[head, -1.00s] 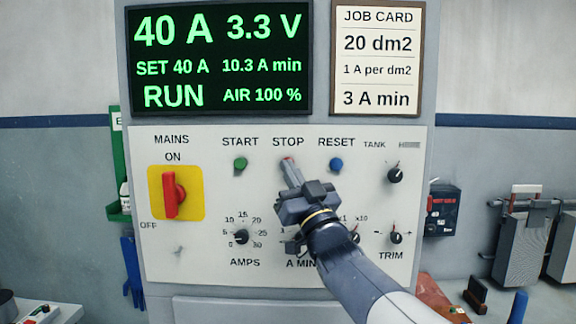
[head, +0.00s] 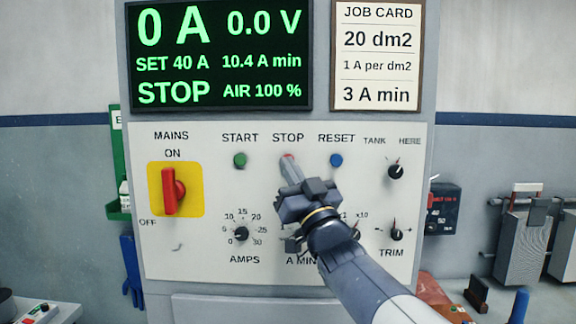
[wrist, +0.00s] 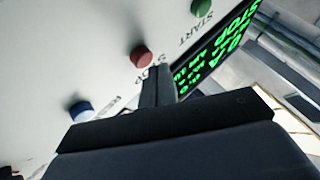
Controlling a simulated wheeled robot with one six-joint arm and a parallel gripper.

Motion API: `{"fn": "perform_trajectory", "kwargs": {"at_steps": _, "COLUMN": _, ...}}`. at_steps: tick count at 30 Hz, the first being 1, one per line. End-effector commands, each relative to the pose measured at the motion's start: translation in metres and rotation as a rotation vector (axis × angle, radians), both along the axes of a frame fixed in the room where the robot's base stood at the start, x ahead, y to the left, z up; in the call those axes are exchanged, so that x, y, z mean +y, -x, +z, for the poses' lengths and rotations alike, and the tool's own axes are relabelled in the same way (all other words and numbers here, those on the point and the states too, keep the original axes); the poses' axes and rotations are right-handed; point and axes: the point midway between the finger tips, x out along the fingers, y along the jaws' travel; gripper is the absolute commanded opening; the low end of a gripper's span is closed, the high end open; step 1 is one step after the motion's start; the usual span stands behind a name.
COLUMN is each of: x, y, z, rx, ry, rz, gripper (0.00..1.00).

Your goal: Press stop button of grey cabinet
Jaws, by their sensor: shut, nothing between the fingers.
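The grey cabinet (head: 380,270) faces me with a white control panel. Its red stop button (head: 287,156) sits under the STOP label, between the green start button (head: 240,160) and the blue reset button (head: 336,160). My gripper (head: 289,163) is shut and empty, its fingertips at the stop button and covering its lower part. In the wrist view the red stop button (wrist: 141,56) shows beside the fingers (wrist: 157,72); whether they touch it is unclear. The display (head: 220,55) reads 0 A, 0.0 V, SET 40 A, 10.4 A min, STOP and AIR 100 %.
The red mains switch (head: 174,191) on its yellow plate stands upright at ON. Knobs for amps (head: 241,234), tank (head: 396,171) and trim (head: 397,235) stick out of the panel. My arm hides part of the A MIN controls. A job card (head: 377,60) hangs at upper right.

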Motion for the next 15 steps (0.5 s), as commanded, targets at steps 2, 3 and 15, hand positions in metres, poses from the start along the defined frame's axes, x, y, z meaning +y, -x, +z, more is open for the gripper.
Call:
{"fn": "perform_trajectory", "kwargs": {"at_steps": 2, "x": 0.000, "y": 0.003, "z": -0.001, "rx": 0.000, "ry": 0.000, "rz": 0.000, "gripper": 0.00}}
{"fn": "perform_trajectory", "kwargs": {"at_steps": 3, "x": 0.000, "y": 0.004, "z": -0.001, "rx": 0.000, "ry": 0.000, "rz": 0.000, "gripper": 0.00}}
{"fn": "perform_trajectory", "kwargs": {"at_steps": 15, "x": 0.001, "y": 0.013, "z": -0.002, "rx": -0.002, "ry": 0.000, "rz": 0.001, "gripper": 0.00}}
